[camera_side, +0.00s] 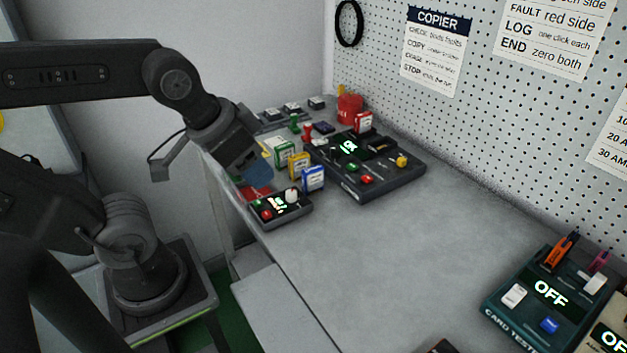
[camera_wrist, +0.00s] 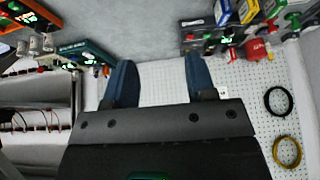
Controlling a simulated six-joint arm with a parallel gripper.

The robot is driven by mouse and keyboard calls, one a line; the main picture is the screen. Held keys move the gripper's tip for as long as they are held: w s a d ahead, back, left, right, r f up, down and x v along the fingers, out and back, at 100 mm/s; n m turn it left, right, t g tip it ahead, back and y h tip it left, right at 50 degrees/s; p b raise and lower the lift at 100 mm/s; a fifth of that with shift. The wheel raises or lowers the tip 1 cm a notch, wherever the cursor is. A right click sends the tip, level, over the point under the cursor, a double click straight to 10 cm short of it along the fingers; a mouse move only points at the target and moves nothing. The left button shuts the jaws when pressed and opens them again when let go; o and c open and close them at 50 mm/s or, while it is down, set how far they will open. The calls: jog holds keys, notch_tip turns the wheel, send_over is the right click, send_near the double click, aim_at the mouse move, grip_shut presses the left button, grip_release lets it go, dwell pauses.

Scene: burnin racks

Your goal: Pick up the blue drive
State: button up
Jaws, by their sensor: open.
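The blue drive (camera_side: 313,178) stands upright on the bench in the side view, a small blue block with a white label. It is at the near end of a row with a yellow drive (camera_side: 299,164) and a green drive (camera_side: 284,151). In the wrist view the blue drive (camera_wrist: 222,12) is at the top edge, partly cut off. My gripper (camera_side: 260,172) is left of the drives in the side view, apart from the blue one. In the wrist view my gripper (camera_wrist: 160,80) shows two blue fingers spread wide with nothing between them.
A dark copier console (camera_side: 365,178) stands right of the drives, with a red-and-white drive (camera_side: 363,122) by its far edge. A small control box (camera_side: 280,208) sits in front. A red cup (camera_side: 350,108) is behind. A card tester (camera_side: 535,310) stands far right; the bench middle is clear.

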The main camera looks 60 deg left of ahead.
jog(key=shift+o, duration=0.4)
jog(key=g, duration=0.1)
send_near(312, 168)
jog(key=x, duration=0.5)
jog(key=shift+w+d, duration=0.1)
jog(key=shift+d, duration=0.25)
jog(key=shift+a+x, duration=0.2)
jog(key=shift+x, duration=2.55)
